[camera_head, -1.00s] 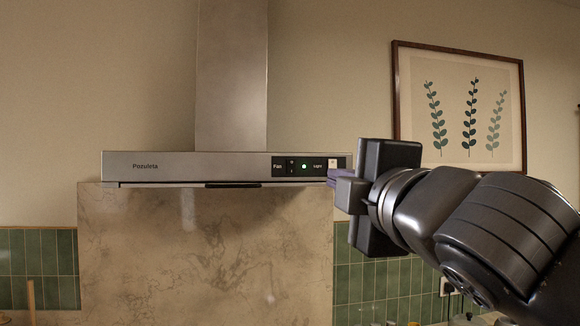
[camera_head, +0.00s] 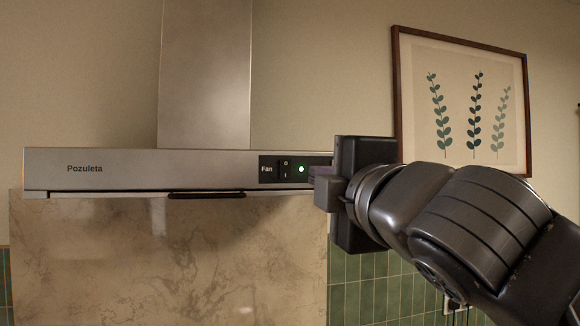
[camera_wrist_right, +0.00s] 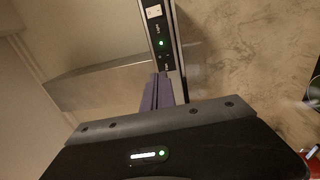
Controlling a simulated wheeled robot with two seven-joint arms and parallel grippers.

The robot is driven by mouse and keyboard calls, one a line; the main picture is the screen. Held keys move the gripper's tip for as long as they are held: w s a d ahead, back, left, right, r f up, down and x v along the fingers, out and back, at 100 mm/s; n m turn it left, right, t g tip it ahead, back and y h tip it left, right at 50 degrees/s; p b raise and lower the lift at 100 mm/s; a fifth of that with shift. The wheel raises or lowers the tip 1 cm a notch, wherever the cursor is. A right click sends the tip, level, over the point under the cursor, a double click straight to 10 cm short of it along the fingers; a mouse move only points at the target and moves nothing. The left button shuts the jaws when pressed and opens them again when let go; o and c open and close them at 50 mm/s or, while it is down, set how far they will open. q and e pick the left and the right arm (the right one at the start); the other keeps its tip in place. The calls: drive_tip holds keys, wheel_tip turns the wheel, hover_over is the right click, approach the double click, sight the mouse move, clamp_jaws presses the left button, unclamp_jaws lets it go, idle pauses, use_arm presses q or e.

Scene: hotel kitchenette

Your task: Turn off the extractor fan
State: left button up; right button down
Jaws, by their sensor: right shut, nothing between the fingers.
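The steel extractor hood (camera_head: 130,165) spans the left and middle of the head view. Its black control panel (camera_head: 268,172) carries a "Fan" label, a small dark rocker switch (camera_head: 285,170) and a lit green light (camera_head: 302,169). My right gripper (camera_head: 320,178) is shut and empty, pointing left at the panel and covering its right end in the head view. In the wrist view, the purple-grey fingers (camera_wrist_right: 160,88) overlap the lower end of the panel strip, below the green light (camera_wrist_right: 161,43). Contact cannot be told. The pale light switch (camera_wrist_right: 153,12) shows at the top. My left gripper is out of view.
A framed plant picture (camera_head: 463,100) hangs on the wall behind my right arm. A marble splashback (camera_head: 170,260) is below the hood, with green tiles (camera_head: 385,290) to its right. The space in front of the hood's left part is clear.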

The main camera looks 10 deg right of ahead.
sight(286, 164)
drive_tip(key=shift+w, duration=0.1)
drive_tip(key=w+p, duration=0.1)
drive_tip(key=w, duration=0.3)
drive_tip(key=w+r+p, duration=0.1)
drive_tip(key=w+p, duration=0.1)
drive_tip(key=w, duration=0.3)
drive_tip(key=w+a+p, duration=0.1)
drive_tip(key=w+p, duration=0.1)
drive_tip(key=w, duration=0.3)
drive_tip(key=shift+r, duration=0.35)
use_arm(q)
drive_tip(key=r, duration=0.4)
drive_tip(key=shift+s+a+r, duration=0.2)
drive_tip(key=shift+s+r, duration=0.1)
use_arm(e)
drive_tip(key=shift+s, duration=0.15)
